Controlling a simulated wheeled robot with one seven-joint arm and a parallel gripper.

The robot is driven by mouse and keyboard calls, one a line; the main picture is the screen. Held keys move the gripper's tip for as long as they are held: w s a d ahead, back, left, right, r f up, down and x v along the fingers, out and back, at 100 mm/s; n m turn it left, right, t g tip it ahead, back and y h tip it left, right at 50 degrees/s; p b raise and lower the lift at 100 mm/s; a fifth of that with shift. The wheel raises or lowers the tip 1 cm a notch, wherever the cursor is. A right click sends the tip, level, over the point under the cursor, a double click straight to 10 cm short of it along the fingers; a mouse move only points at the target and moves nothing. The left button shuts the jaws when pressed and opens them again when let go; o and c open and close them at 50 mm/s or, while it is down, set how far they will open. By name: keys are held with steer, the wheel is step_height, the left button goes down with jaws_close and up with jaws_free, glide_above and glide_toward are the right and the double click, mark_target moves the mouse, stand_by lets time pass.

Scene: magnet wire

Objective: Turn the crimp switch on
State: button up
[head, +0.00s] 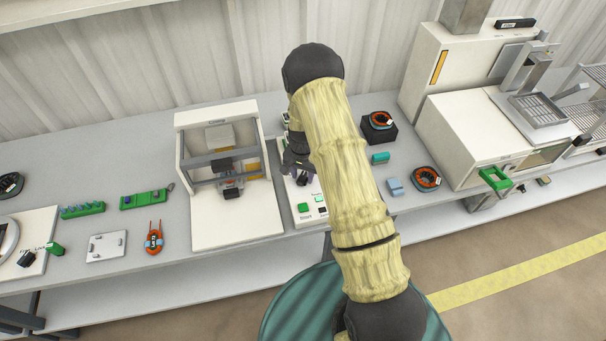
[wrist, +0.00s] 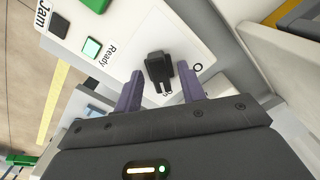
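The switch (wrist: 159,68) is a small black lever on a white control panel (wrist: 212,40), with an "On" label partly visible beside it. My gripper (wrist: 160,74) is open, with its two purple fingers on either side of the switch. A gap shows between each finger and the switch. In the head view my gripper (head: 297,168) is over the far part of the panel (head: 309,217), and my arm and gripper hide the switch there.
The white crimp machine (head: 222,175) stands just left of the panel. Green buttons are on the panel's near end (head: 303,207).

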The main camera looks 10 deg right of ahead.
mark_target(303, 176)
stand_by(0.3)
step_height(303, 176, up, 17)
steer(key=b, duration=0.1)
steer(key=shift+r+b, duration=0.2)
steer(key=shift+b, duration=0.15)
stand_by(0.4)
steer(key=s+r+n+t, duration=0.1)
steer(key=s+r+n, duration=0.2)
steer(key=s, duration=0.7)
steer(key=s+r+n+t+p, duration=0.1)
steer(key=s+r+n, duration=0.3)
steer(key=s, duration=0.7)
steer(key=shift+r+t+p, duration=0.3)
steer(key=shift+r, duration=0.55)
